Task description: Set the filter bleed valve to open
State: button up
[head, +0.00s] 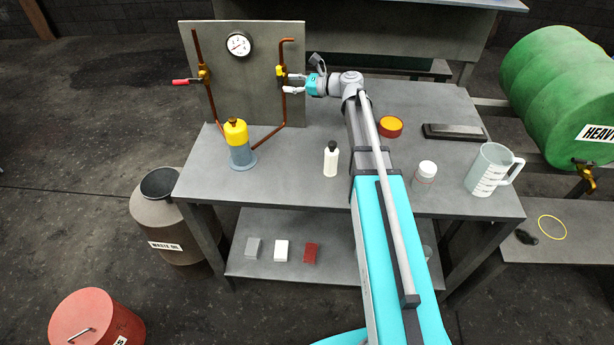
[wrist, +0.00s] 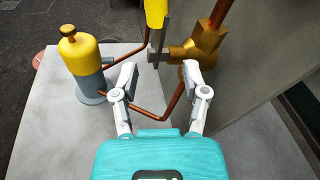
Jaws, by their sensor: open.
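A valve with a yellow handle (head: 281,75) sits on the right copper pipe of the upright panel. In the wrist view its yellow handle (wrist: 155,12) and brass body (wrist: 203,42) lie just beyond my fingertips. My gripper (head: 289,83) is open and empty beside this valve; its spread fingers also show in the wrist view (wrist: 159,72). A second valve with a red handle (head: 187,81) is on the left pipe, its handle pointing left. The filter with a yellow head and grey-blue bowl (head: 240,155) stands below, joined to both pipes. No label tells which valve is the bleed valve.
The panel (head: 260,105) carries a round gauge (head: 238,44) and stands at the back of the grey bench (head: 290,185). A white bottle (head: 331,160), an orange-topped tin (head: 390,127), a jar (head: 425,171) and a measuring jug (head: 492,172) stand on the bench.

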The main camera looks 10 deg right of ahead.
jog(key=s+d+t+y+b, duration=0.1)
jog(key=s+d, duration=0.3)
jog(key=d, duration=0.2)
jog(key=s+d+b, duration=0.1)
jog(key=s+d, duration=0.3)
jog(key=d, duration=0.2)
jog(key=shift+s+a+f+n+g+h+p, duration=0.4)
jog(key=shift+s+a+f+n+g+h, duration=1.15)
jog(key=shift+s+a+f+n, duration=0.8)
jog(key=shift+s+a+f+n+g+h+p, duration=0.4)
jog(key=shift+s+a+f+n+g+h, duration=1.2)
jog(key=shift+s+f+n, duration=1.15)
jog(key=shift+s+a+f+n+g+h+p, duration=0.4)
jog(key=shift+s+a+f+n+g+h, duration=0.75)
jog(key=shift+s+a+f+n+h, duration=1.15)
jog(key=shift+s+a+n+y, duration=0.1)
jog(key=shift+s+n+y, duration=0.2)
jog(key=shift+n, duration=0.4)
